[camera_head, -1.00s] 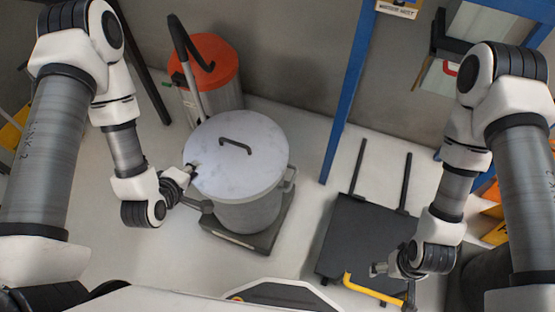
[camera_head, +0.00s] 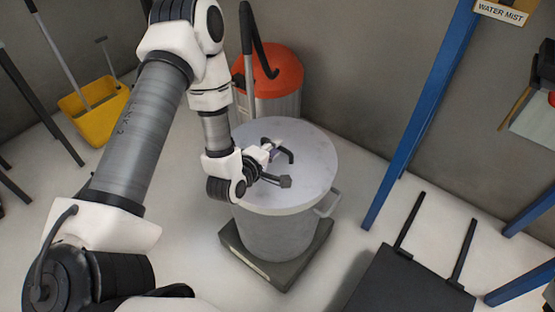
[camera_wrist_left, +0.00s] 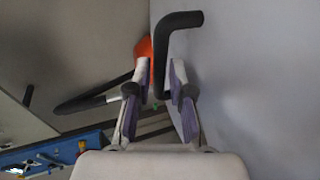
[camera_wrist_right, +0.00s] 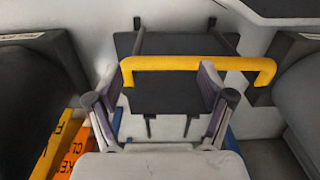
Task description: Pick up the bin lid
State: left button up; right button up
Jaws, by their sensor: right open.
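The bin lid (camera_head: 305,178) is a pale grey disc lying on top of the round grey bin (camera_head: 278,235). Its black handle (camera_head: 290,157) is partly hidden by my left gripper (camera_head: 274,151), which is over the lid. In the left wrist view, the bent black handle (camera_wrist_left: 162,62) rises just ahead of and between the fingertips of my open left gripper (camera_wrist_left: 162,82). Whether the fingers touch it I cannot tell. My right gripper (camera_wrist_right: 161,84) is open in the right wrist view, with a yellow bar (camera_wrist_right: 190,63) crossing at its fingertips. It is out of the head view.
The bin stands on a dark low base (camera_head: 265,275). An orange-topped container (camera_head: 270,68) with a black hose stands behind it. A yellow bucket (camera_head: 97,105) is at the left, a blue post (camera_head: 420,120) at the right. A black platform (camera_head: 405,285) lies at lower right.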

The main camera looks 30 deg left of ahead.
pick_arm(q)
jog(key=shift+x, duration=1.15)
jog(key=shift+s, duration=0.1)
grip_shut()
jog(key=shift+r, duration=0.1)
